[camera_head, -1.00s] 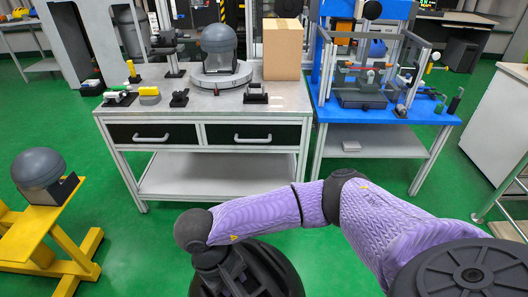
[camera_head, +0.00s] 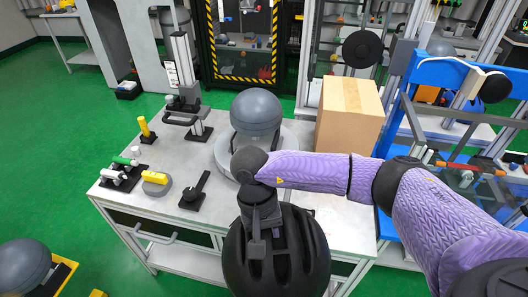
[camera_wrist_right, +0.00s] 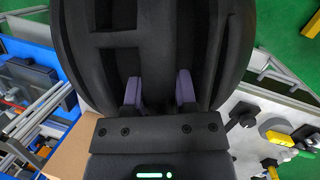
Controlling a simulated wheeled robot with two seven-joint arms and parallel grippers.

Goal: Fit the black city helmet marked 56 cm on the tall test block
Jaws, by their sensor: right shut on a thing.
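A black helmet (camera_head: 303,262) with vent slots hangs in my right gripper (camera_head: 257,247), in front of the table's near edge. No size mark can be read on it. In the right wrist view the helmet (camera_wrist_right: 85,45) fills the upper middle, and the two fingers of my right gripper (camera_wrist_right: 160,92) reach into it and are shut on it. A grey head-shaped test block (camera_head: 256,108) stands upright on a round grey base on the table, beyond the helmet; my right wrist partly hides the base. My left gripper is not in view.
A cardboard box (camera_head: 345,122) stands right of the test block. Another grey head form (camera_head: 22,265) is at lower left, on a yellow stand. A blue frame stands right.

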